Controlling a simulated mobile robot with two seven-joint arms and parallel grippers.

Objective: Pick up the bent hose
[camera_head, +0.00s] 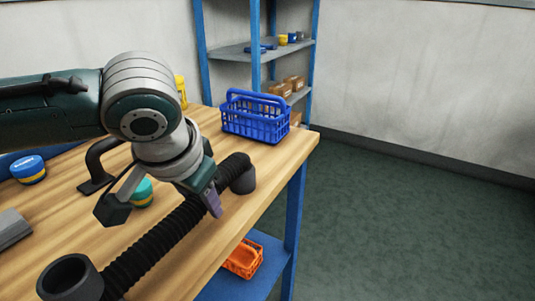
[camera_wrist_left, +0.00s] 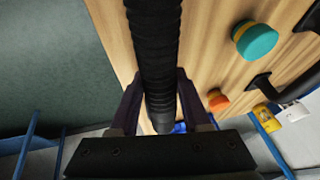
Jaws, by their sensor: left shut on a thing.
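The bent hose (camera_head: 152,247) is black and ribbed, with a wide open cuff at the near left and a bent cuffed end at the far right. It runs over the wooden workbench (camera_head: 275,163); I cannot tell whether it touches the top. My left gripper (camera_head: 207,196) is shut on the hose near the bend. In the left wrist view the hose (camera_wrist_left: 155,45) passes between the two fingers of the gripper (camera_wrist_left: 160,100). Part of the hose is hidden behind the finger. My right gripper is not in view.
A blue basket (camera_head: 255,122) stands at the bench's far corner. A teal-lidded jar (camera_head: 143,193), a black handle (camera_head: 98,165) and a blue jar (camera_head: 28,170) are on the left. An orange basket (camera_head: 243,260) is on the lower shelf. The floor at right is clear.

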